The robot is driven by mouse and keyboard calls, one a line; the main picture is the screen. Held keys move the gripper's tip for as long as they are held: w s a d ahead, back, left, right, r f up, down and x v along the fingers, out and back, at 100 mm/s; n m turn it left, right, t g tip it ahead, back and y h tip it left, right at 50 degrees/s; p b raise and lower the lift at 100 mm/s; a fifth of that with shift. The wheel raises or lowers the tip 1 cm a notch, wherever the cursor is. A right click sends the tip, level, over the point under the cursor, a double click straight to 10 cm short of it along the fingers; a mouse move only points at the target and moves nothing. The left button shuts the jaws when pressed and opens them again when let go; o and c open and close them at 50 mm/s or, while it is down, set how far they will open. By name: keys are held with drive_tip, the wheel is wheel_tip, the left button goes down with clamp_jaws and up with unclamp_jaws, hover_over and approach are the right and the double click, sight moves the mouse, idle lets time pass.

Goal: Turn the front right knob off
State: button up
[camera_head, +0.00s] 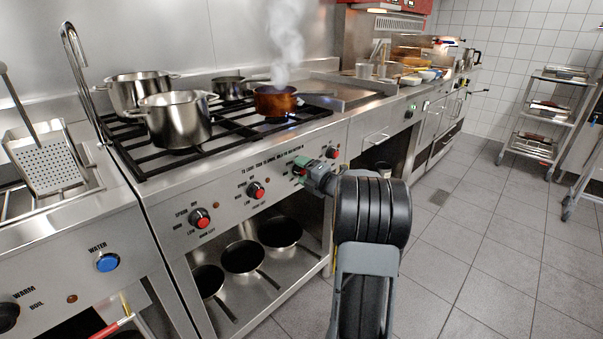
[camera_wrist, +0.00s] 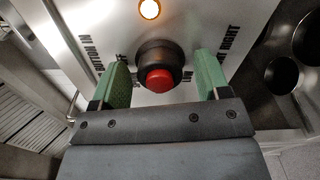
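The front right knob, black with a red centre (camera_wrist: 158,78), is in the middle of the wrist view, with the partly hidden label ending in "RIGHT" beside it. My gripper (camera_wrist: 161,64) has its two green fingers on either side of the knob, with a visible gap at each side, so it is open. In the head view my gripper (camera_head: 301,166) is at the stove's front panel and largely hides this knob. An indicator light (camera_wrist: 149,9) beside the knob glows orange. A copper pot (camera_head: 268,101) steams on the stove, with a bluish flame below it.
Other red-centred knobs are on the panel: one to the right (camera_head: 332,152), others to the left (camera_head: 256,190) (camera_head: 199,219). Steel pots (camera_head: 175,120) stand on the grates. Pans (camera_head: 243,257) lie on the shelf below. The tiled floor (camera_head: 480,240) at the right is clear.

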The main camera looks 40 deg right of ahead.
drive_tip(key=c, duration=0.9)
drive_tip(key=shift+a, duration=0.35)
drive_tip(key=shift+d+r, duration=0.1)
drive_tip(key=shift+d, duration=0.2)
drive_tip(key=shift+d+r+m+p, duration=0.1)
drive_tip(key=shift+r+m+p, duration=0.05)
drive_tip(key=shift+m+p, duration=0.75)
drive_tip(key=m+p, duration=0.2)
drive_tip(key=m, duration=0.1)
drive_tip(key=shift+d+m, duration=0.1)
drive_tip(key=shift+m, duration=0.3)
drive_tip(key=m+p, duration=0.2)
drive_tip(key=m, duration=0.1)
drive_tip(key=shift+m+p, duration=0.3)
drive_tip(key=shift+p, duration=0.05)
drive_tip(key=m+p, duration=0.2)
drive_tip(key=m, duration=0.1)
drive_tip(key=m+p, duration=0.2)
drive_tip(key=m, duration=0.1)
drive_tip(key=shift+s+f, duration=0.1)
drive_tip(key=shift+f, duration=0.1)
drive_tip(key=shift+f+m+p, duration=0.2)
drive_tip(key=shift+m+p, duration=0.75)
drive_tip(key=shift+m, duration=0.45)
drive_tip(key=shift+f, duration=0.1)
